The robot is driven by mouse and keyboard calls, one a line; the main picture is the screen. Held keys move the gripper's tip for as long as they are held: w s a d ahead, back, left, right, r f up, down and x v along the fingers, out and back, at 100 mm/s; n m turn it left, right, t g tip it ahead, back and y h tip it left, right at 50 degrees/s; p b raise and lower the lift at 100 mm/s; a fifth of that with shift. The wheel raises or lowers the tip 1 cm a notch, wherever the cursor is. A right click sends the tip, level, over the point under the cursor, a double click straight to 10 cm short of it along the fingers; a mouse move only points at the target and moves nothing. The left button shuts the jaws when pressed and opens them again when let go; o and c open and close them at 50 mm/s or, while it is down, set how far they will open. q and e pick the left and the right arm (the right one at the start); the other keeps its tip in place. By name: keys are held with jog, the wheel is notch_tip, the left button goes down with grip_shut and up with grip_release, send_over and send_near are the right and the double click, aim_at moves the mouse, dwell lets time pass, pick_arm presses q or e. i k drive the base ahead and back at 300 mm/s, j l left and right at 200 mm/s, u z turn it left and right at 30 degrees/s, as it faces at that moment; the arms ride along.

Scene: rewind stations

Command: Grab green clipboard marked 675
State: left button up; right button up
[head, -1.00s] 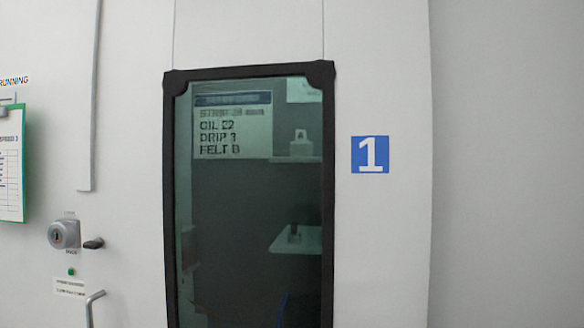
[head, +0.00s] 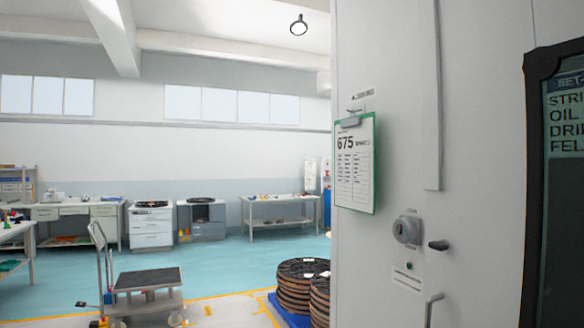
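The green clipboard (head: 354,163) hangs upright on the white cabinet wall, right of the middle in the head view. It holds a white sheet with 675 printed in large figures at the top and smaller lines below. A grey clip (head: 350,122) sits at its top edge, near a small hook. Neither of my grippers shows in the view.
A cart (head: 148,283) stands at lower left. Blue floor is open beyond, before benches (head: 282,200).

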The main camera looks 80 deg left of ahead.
aim_at(355, 136)
jog(key=u, duration=2.35)
jog(key=i+j+z, duration=0.25)
jog(key=i+j, duration=0.15)
jog(key=i, duration=0.3)
jog(key=i+j+z, duration=0.25)
jog(key=i+j, duration=0.3)
jog(key=i, duration=0.15)
